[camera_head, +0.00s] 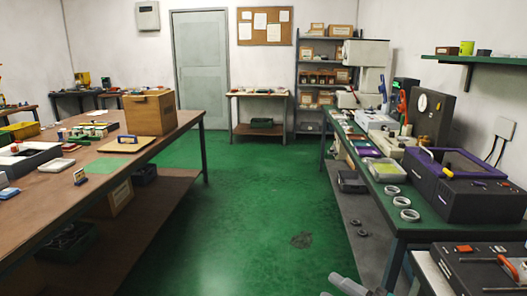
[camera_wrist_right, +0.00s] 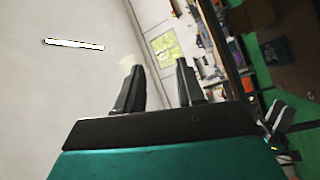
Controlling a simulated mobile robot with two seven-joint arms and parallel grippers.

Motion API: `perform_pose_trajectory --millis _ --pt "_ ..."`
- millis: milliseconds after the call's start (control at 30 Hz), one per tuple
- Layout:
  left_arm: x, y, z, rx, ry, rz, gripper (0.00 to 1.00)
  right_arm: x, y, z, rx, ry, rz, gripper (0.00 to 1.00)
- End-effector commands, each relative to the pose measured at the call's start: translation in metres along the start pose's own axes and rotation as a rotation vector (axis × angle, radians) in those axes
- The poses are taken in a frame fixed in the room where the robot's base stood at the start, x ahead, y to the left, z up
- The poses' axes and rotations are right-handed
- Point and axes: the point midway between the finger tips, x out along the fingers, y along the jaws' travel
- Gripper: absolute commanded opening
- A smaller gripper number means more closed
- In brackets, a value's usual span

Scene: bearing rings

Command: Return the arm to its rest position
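My right gripper (camera_wrist_right: 160,88) shows in the right wrist view, with its two dark fingers standing apart and nothing between them. It is in free air, away from any table, and the wrist view is tilted. In the head view a small grey part of my arm (camera_head: 348,285) shows at the bottom edge. Bearing rings (camera_head: 401,202) lie in a row on the green bench top (camera_head: 372,205) at the right.
A long brown table (camera_head: 110,158) stands at the left with a wooden box (camera_head: 150,112) on it. A dark purple-framed machine (camera_head: 470,185) stands on the right bench. A shelf rack (camera_head: 312,75) stands at the back. The green floor (camera_head: 245,200) between the tables is clear.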

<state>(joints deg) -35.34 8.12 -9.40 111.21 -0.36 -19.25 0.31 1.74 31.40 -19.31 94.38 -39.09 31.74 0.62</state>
Motion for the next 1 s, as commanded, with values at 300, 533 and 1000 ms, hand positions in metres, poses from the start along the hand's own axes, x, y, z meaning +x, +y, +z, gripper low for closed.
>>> perform_pose_trajectory --millis 300,533,1000 --pt "-0.003 0.000 0.000 -0.001 -0.006 0.000 0.43 -0.086 -0.114 -0.005 0.838 -0.679 0.171 0.38" --pt "-0.005 0.001 0.002 -0.002 -0.011 0.001 0.43 -0.141 -0.178 -0.038 1.194 -0.968 0.140 0.38" --pt "-0.005 0.000 0.002 -0.002 -0.012 0.000 0.43 -0.149 -0.189 -0.045 1.249 -1.012 0.128 0.38"
